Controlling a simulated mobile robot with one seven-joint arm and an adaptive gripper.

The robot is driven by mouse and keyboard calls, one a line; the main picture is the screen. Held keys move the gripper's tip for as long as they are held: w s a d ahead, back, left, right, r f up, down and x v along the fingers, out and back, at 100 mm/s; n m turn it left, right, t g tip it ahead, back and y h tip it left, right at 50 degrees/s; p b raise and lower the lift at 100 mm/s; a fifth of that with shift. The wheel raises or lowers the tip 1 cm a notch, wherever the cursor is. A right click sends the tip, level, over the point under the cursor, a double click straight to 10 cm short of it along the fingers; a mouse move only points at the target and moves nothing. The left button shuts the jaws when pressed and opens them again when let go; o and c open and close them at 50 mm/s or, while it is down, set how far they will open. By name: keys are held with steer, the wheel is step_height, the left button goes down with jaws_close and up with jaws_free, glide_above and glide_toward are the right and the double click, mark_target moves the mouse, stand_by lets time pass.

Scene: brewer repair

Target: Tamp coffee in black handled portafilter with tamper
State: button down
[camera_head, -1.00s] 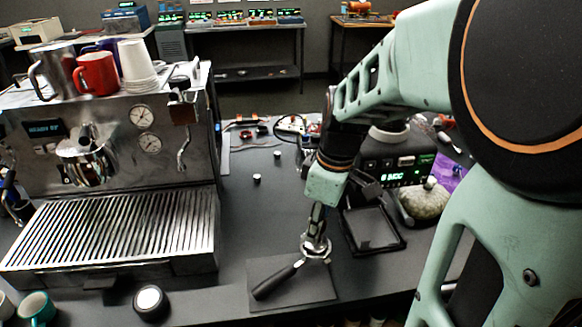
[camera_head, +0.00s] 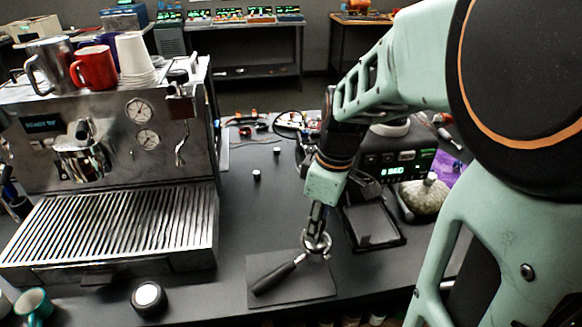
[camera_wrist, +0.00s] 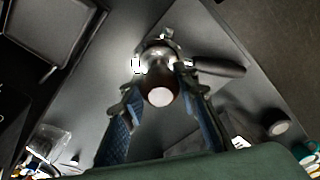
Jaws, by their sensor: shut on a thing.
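The black handled portafilter (camera_head: 275,278) lies on a dark mat with its handle toward the lower left. It also shows in the wrist view (camera_wrist: 222,68), its handle pointing right. My gripper (camera_head: 318,219) is directly above the portafilter's metal basket (camera_head: 317,246), pointing down. In the wrist view my gripper (camera_wrist: 160,76) is shut on the tamper (camera_wrist: 160,95), whose dark handle with a pale round end is between the fingers. The tamper's lower end is at the basket. Its base and the coffee are hidden, so I cannot tell how deep it sits.
The mat (camera_head: 318,286) lies near the counter's front edge. The espresso machine (camera_head: 110,215) stands left, with cups on top. A round black container (camera_head: 149,298) is at the front left. A black tray (camera_head: 371,226) and a device with a green display (camera_head: 395,165) are right of my gripper.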

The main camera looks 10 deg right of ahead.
steer(key=shift+f+b, duration=0.45)
steer(key=shift+f, duration=0.1)
stand_by(0.4)
steer(key=shift+s+f, duration=0.25)
stand_by(1.0)
steer(key=shift+r, duration=0.1)
steer(key=shift+w+r+p, duration=0.15)
steer(key=shift+r+p, duration=0.5)
steer(key=shift+r, duration=0.3)
steer(key=shift+w+r+p, duration=0.1)
steer(key=shift+r+p, duration=0.5)
steer(key=shift+r, duration=0.35)
steer(key=shift+r+p, duration=1.65)
steer(key=shift+r, duration=0.55)
steer(key=shift+a, duration=0.1)
